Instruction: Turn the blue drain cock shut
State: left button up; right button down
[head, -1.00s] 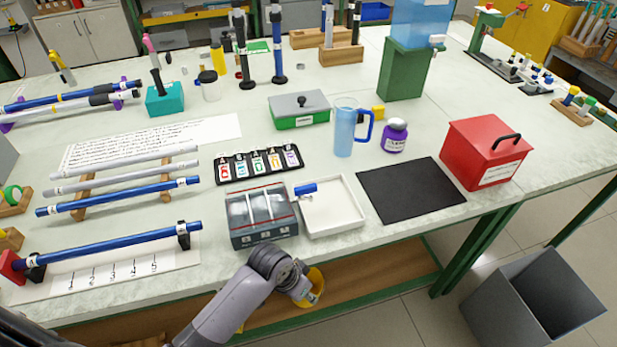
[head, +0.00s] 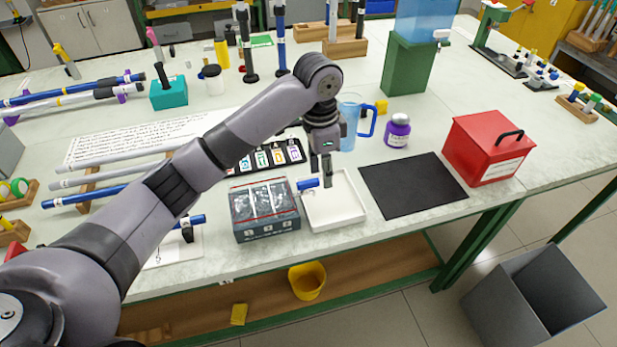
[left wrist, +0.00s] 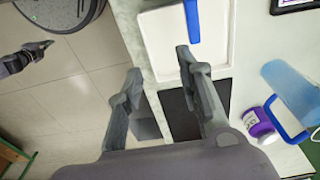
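A water tank (head: 425,18) of clear blue stands on a green stand at the back right. Its small tap (head: 439,36) looks pale; I cannot make out a blue cock on it. A short blue cylinder (head: 307,184) lies at the left edge of the white tray (head: 335,216); it also shows in the left wrist view (left wrist: 192,22). I cannot tell whether it is part of a cock. My left gripper (head: 321,166) points down above the tray's back edge, open and empty (left wrist: 158,64). My right gripper (left wrist: 40,46) seems to show small at the left wrist view's left.
A blue jug (head: 350,118) stands right behind my left gripper, with a purple-labelled jar (head: 397,131) beside it. A red box (head: 488,148) stands to the right. The black mat (head: 412,186) is bare. A grey parts box (head: 262,212) adjoins the tray.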

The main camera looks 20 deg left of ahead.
pick_arm(q)
send_near(308, 181)
jog(key=shift+y, duration=0.4)
jog(key=f, duration=0.3)
jog(key=f+p, duration=0.1)
jog(key=f, duration=0.2)
jog(key=f+p, duration=0.1)
jog(key=f, duration=0.2)
jog(key=shift+w+d, duration=0.1)
jog(key=shift+d, duration=0.3)
jog(key=shift+c, duration=0.5)
grip_shut()
